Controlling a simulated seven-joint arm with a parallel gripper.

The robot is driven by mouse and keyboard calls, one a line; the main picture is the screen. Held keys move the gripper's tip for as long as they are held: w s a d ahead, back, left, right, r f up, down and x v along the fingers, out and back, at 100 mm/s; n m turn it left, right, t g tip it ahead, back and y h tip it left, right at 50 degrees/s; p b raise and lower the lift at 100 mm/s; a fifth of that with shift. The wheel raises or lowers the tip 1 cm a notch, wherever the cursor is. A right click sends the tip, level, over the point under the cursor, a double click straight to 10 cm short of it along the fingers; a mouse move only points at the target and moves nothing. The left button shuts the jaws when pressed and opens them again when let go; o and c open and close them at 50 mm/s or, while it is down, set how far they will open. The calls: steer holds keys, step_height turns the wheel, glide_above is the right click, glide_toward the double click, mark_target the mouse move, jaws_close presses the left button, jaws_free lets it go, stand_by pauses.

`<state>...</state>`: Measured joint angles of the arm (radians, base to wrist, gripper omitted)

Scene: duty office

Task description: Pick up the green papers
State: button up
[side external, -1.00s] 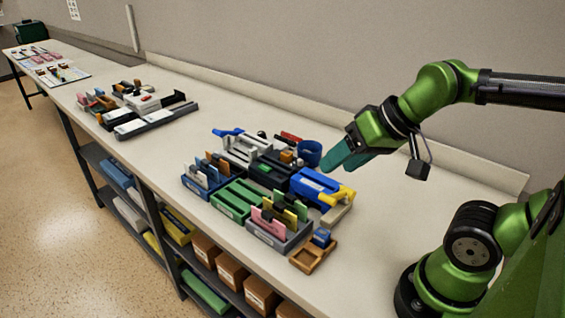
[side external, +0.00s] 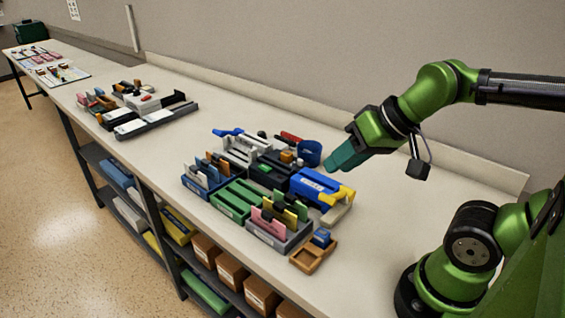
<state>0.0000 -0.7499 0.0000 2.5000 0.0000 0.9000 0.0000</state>
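A green slotted tray (side external: 236,203) stands in the middle of the cluster on the bench. Upright green pieces (side external: 246,193) show in it, but they are too small to tell surely as papers. My gripper (side external: 330,164) has teal fingers and hangs above the bench, right of and behind the green tray, near a blue cup. It touches nothing that I can see. The fingers overlap from this side, so their gap is hidden. No paper shows at the fingertips.
A blue-and-yellow device (side external: 318,188) and a blue cup (side external: 309,152) stand near my gripper. A grey tray with pink and yellow cards (side external: 280,233) and a wooden tray (side external: 311,257) are at the front. The bench right of the cluster is clear.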

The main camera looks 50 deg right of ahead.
steer(key=n+g+h, duration=0.2)
steer(key=n+g, duration=0.2)
steer(key=g, duration=0.3)
glide_above(290, 196)
step_height(290, 196, down, 4)
step_height(290, 196, down, 11)
steer(key=shift+d+r, duration=0.1)
steer(key=shift+r, duration=0.1)
steer(key=shift+f, duration=3.2)
jaws_close()
